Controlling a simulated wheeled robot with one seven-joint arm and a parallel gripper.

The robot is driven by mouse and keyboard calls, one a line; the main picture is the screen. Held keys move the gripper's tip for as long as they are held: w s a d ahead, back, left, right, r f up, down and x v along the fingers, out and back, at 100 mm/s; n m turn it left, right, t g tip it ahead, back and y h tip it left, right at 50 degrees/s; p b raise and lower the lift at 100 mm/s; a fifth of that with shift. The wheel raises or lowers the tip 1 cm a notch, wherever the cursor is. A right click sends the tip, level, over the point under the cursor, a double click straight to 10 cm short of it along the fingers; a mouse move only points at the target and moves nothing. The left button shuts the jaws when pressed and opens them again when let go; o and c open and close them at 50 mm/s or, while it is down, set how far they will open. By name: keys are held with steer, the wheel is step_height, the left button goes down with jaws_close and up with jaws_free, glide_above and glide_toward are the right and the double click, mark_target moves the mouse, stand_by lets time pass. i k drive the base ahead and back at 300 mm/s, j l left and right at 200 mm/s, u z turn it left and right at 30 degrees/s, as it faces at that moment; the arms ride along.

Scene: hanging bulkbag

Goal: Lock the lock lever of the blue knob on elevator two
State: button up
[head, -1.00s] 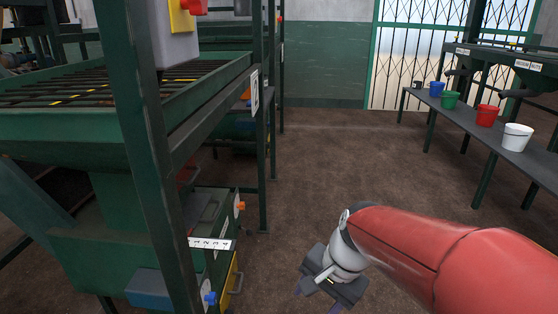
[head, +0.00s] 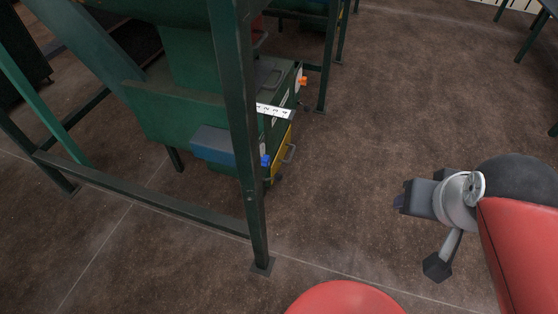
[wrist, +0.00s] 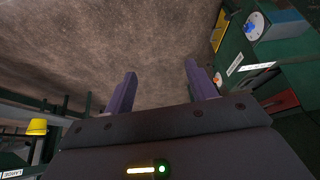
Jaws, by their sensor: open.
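The blue knob (head: 265,161) is on the lower front of the green machine, beside a yellow panel (head: 281,155). It also shows in the wrist view as a blue knob (wrist: 251,26) on a pale round plate at the upper right. Its lock lever is too small to make out clearly. My gripper (head: 398,201) is in the open floor area to the right of the machine, well apart from the knob. In the wrist view its two purple fingers (wrist: 160,88) are spread apart with nothing between them.
A dark green frame post (head: 245,150) stands in front of the machine, close to the knob. An orange knob (head: 302,80) and a white numbered strip (head: 272,111) are higher up. Brown floor between gripper and machine is clear.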

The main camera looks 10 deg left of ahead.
mark_target(278, 177)
steer(key=i+l+u, duration=0.3)
steer(key=i, duration=0.2)
steer(key=i+l+u, duration=0.3)
steer(key=i, duration=0.2)
